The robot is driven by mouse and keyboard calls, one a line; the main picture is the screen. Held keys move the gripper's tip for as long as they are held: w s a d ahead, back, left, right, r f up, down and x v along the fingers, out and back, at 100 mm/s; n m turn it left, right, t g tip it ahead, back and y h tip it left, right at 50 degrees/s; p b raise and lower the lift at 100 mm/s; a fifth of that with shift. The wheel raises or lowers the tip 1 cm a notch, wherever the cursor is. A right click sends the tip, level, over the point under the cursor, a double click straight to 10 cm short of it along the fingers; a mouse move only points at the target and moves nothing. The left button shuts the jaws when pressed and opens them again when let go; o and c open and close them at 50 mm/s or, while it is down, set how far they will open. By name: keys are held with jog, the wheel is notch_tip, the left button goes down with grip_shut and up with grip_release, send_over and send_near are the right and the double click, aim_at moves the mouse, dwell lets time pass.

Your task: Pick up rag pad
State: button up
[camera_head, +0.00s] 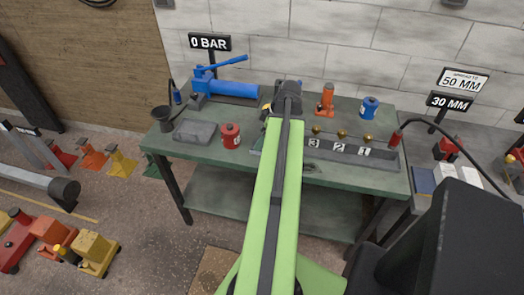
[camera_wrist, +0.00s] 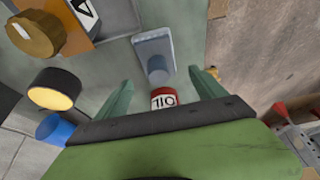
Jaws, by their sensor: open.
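A flat grey slab (camera_head: 195,131), which looks like the rag pad, lies on the left part of the green bench top (camera_head: 222,156), left of the red can (camera_head: 230,135). My gripper (camera_wrist: 160,76) is open, with nothing held between its two fingers. In the wrist view, the red can (camera_wrist: 163,98) shows between the finger bases, and a grey-blue flat piece (camera_wrist: 153,45) lies beyond the fingertips. I cannot tell whether that piece is the pad. In the head view, my arm hides the fingertips; its end is right of the slab and apart from it.
A dark cup (camera_head: 162,117) stands left of the slab, and a blue hand pump (camera_head: 225,88) lies behind. An orange bottle jack (camera_head: 325,100), a blue can (camera_head: 369,107) and a numbered tray (camera_head: 350,175) with brass pieces occupy the right side. Bare bench lies along the front left.

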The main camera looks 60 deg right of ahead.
jog(key=b+x, duration=0.2)
jog(key=x, duration=0.1)
jog(key=b+x, duration=0.1)
jog(key=b, duration=0.1)
jog(key=shift+s+d+f, duration=0.15)
jog(key=shift+s+f, duration=0.1)
jog(key=shift+f, duration=0.3)
jog(key=shift+w+f, duration=0.1)
jog(key=shift+w, duration=0.05)
jog(key=c, duration=1.5)
notch_tip(320, 180, up, 11)
jog(key=p, duration=1)
jog(key=shift+f, duration=0.3)
